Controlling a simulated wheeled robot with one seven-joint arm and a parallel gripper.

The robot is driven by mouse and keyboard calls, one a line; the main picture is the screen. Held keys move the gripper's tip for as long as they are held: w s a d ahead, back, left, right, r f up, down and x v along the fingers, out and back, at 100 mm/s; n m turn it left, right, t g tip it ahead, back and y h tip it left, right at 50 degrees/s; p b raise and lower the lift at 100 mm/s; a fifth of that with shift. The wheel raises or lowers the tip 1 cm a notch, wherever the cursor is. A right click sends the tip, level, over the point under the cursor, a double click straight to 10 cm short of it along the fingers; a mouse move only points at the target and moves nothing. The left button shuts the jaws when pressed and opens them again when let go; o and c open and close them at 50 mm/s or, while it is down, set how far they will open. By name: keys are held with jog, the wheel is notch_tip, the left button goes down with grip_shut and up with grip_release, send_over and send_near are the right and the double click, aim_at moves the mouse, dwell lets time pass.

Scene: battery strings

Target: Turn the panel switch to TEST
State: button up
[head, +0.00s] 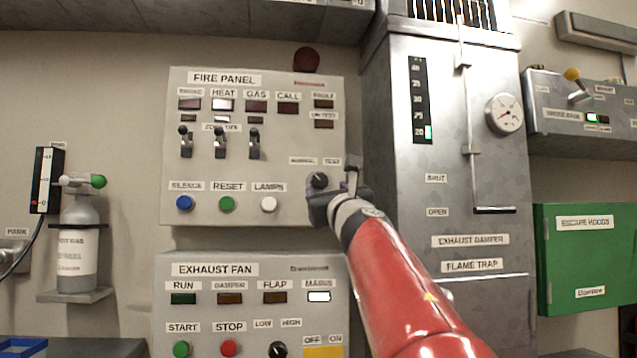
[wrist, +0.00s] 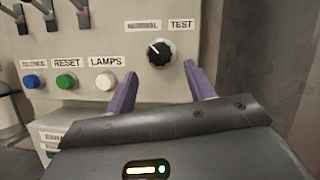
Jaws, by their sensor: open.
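The panel switch (wrist: 160,52) is a round black knob with a white pointer line, below the NORMAL and TEST labels. In the wrist view its line points up and left, toward the NORMAL label (wrist: 143,25) and away from the TEST label (wrist: 181,25). In the head view the switch (head: 319,180) is at the lower right of the fire panel (head: 290,128), just beyond my gripper. My gripper (wrist: 160,85) is open and empty, its two purple fingers below and either side of the knob, apart from it in the picture. The exact gap in depth cannot be told.
Blue SILENCE (head: 185,203), green RESET (head: 227,204) and white LAMPS (head: 268,204) buttons are left of my gripper. Three toggle levers (head: 220,146) stand above them. The metal exhaust damper column (head: 400,180) stands close on the right. The exhaust fan panel (head: 215,316) is below.

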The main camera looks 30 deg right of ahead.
aim_at(321, 184)
jog(key=p+x, duration=0.2)
jog(key=x, duration=0.3)
jog(key=shift+w, duration=0.1)
jog(key=c, duration=1)
